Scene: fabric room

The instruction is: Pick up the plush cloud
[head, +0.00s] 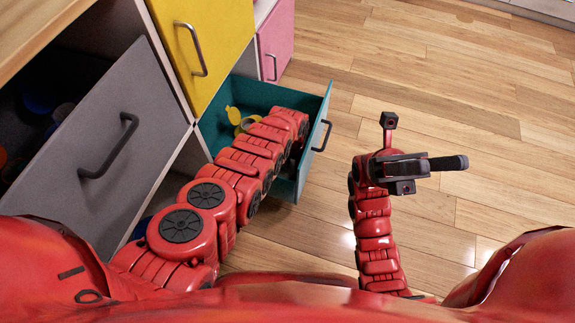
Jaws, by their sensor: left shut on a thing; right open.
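I cannot make out the plush cloud in the head view. My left arm reaches into the open teal drawer (321,112). My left gripper (293,152) points down inside it and is mostly hidden under its own wrist. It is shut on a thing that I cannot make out. My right gripper (456,163) is open and empty above the wooden floor, right of the drawer, with its fingers pointing right.
Yellow items (240,121) lie in the teal drawer, left of my arm. A grey drawer (115,140) stands open at left with dark contents. A yellow door (205,40) and a pink door (277,42) are shut. The wooden floor (460,75) at right is clear.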

